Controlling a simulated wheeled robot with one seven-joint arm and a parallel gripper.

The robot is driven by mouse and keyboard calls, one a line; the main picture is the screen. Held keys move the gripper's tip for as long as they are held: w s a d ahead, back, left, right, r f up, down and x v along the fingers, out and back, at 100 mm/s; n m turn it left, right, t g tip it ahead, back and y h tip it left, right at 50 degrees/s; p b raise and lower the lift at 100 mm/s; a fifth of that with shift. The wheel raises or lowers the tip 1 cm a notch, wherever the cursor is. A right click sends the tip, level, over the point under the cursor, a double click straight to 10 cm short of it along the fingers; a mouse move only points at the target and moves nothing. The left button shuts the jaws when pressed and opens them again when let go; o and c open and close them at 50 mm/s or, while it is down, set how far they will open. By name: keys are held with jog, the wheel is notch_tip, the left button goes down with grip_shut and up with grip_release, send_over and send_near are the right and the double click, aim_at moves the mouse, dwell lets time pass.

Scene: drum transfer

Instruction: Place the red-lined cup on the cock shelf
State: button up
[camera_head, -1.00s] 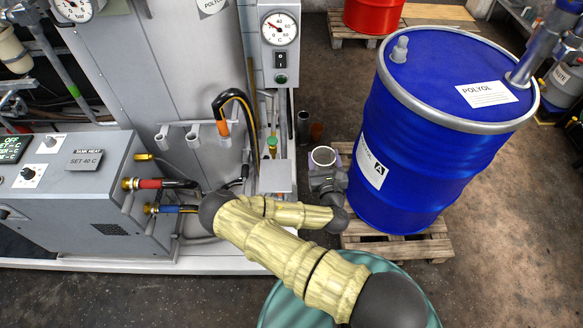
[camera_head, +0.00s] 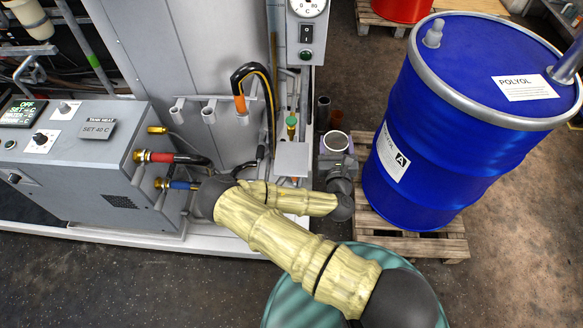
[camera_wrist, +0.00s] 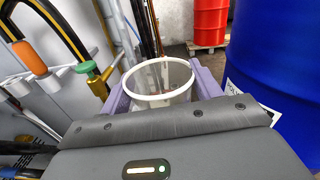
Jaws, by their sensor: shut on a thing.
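The cup (camera_head: 337,141) is upright with a white rim and a darker, brownish inside; I cannot clearly tell a red lining. In the wrist view the cup (camera_wrist: 160,82) sits between the purple fingers of my gripper (camera_wrist: 161,92), which is shut on it. In the head view my gripper (camera_head: 336,160) holds it to the right of the cock shelf, apart from it. The cock shelf (camera_head: 291,160) is a small grey plate, bare on top, in front of the brass cock with a green top (camera_head: 292,122). The cock (camera_wrist: 88,70) is left of the cup in the wrist view.
A blue drum (camera_head: 455,130) on a pallet (camera_head: 425,238) stands close right of my gripper. A black hose with an orange end (camera_head: 241,98) hangs left of the cock. A grey heater box (camera_head: 90,170) is at left. A teal drum top (camera_head: 285,300) lies under my arm.

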jog(key=s+a+f+b, duration=0.9)
jog(key=a+f+b, duration=0.3)
jog(key=b, duration=0.9)
jog(key=shift+s+a+h, duration=0.3)
jog(key=shift+s+a, duration=0.05)
jog(key=shift+a, duration=0.85)
jog(key=shift+w, duration=0.1)
jog(key=w+b, duration=0.1)
jog(key=w, duration=1.7)
jog(key=shift+d+b, duration=0.3)
jog(key=shift+b, duration=0.1)
jog(key=shift+f, duration=0.2)
notch_tip(320, 180, down, 3)
jog(key=shift+f+b, duration=0.2)
jog(key=shift+b, duration=0.3)
